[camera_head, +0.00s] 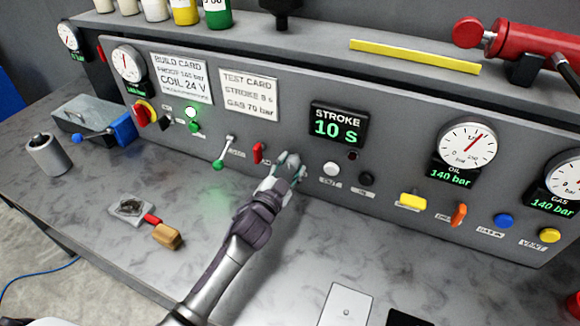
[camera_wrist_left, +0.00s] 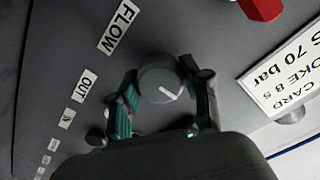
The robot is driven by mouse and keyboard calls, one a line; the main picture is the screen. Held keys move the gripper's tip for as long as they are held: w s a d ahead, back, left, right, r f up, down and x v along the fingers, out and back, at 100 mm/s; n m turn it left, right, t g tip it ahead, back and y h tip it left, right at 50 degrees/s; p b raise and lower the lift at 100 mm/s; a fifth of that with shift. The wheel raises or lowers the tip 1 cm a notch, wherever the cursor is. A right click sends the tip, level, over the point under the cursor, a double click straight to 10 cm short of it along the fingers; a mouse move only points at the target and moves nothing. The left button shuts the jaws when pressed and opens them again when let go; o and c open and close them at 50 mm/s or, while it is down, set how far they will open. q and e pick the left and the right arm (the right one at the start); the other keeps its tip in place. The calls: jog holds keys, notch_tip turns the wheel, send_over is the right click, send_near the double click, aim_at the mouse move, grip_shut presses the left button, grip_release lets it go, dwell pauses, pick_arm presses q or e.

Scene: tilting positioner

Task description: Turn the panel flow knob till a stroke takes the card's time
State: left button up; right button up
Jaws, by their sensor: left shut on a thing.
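The grey round flow knob (camera_wrist_left: 158,78) with a white pointer line sits between the fingers of my left gripper (camera_wrist_left: 163,100) in the left wrist view, beside the FLOW label (camera_wrist_left: 119,28). My left gripper (camera_head: 290,168) is shut on it at the panel (camera_head: 205,130); in the head view the fingers mostly hide the knob. The stroke display (camera_head: 339,125) reads 10 s. The test card (camera_head: 249,95) reads stroke 8 s, gas 70 bar, and is partly visible in the left wrist view (camera_wrist_left: 290,75). My right gripper is in neither view.
A red switch (camera_head: 259,153) and a green-tipped lever (camera_head: 224,154) are left of the gripper. White (camera_head: 331,169) and black (camera_head: 366,178) buttons are to its right. The oil gauge (camera_head: 467,147) shows 140 bar. A wood-handled brush (camera_head: 165,236) lies on the bench.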

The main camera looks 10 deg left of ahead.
pick_arm(q)
jog(key=o, duration=1.1)
jog(key=shift+o, duration=0.2)
jog(key=s+a, duration=0.2)
jog(key=s, duration=0.9)
jog(key=shift+s+a, duration=0.15)
jog(key=shift+s, duration=0.25)
jog(key=shift+f, duration=0.1)
